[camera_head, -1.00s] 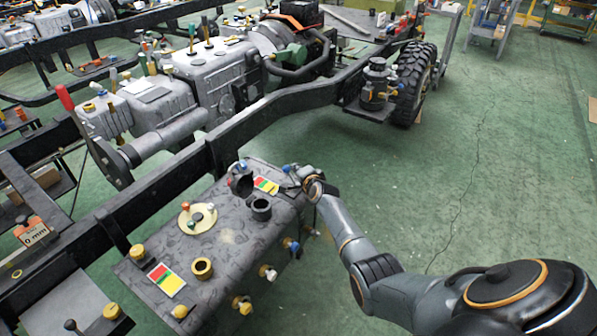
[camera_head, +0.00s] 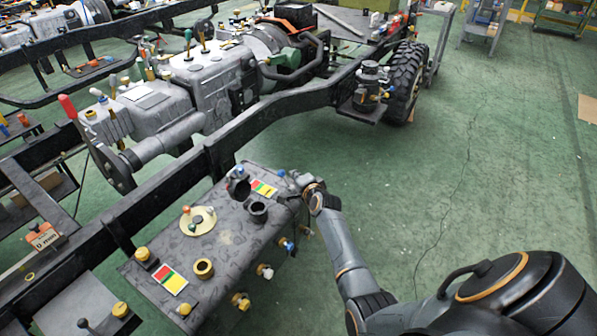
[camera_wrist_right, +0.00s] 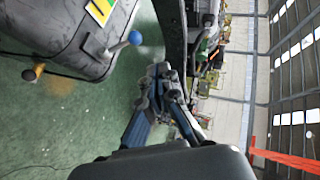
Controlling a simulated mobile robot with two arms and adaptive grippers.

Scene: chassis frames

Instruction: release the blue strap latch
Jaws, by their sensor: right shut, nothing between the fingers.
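A dark grey tank (camera_head: 225,235) hangs beside the chassis rail. A small blue knob (camera_head: 281,172) shows at its far right corner. In the right wrist view a lever with a blue ball knob (camera_wrist_right: 135,38) sticks out from the tank's end, beside a yellow label. I cannot tell for sure that this is the strap latch. My right gripper (camera_head: 294,181) is at that corner, close to the knob. In the wrist view the right gripper (camera_wrist_right: 160,72) is shut and empty, with its tips apart from the blue knob. My left gripper is not in view.
Another blue knob (camera_head: 289,246) sits on the tank's side, near several yellow and white valves. A black cup-like fitting (camera_head: 257,211) stands on top. The chassis rail (camera_head: 270,110) runs behind the tank. Green floor (camera_head: 440,160) to the right is clear.

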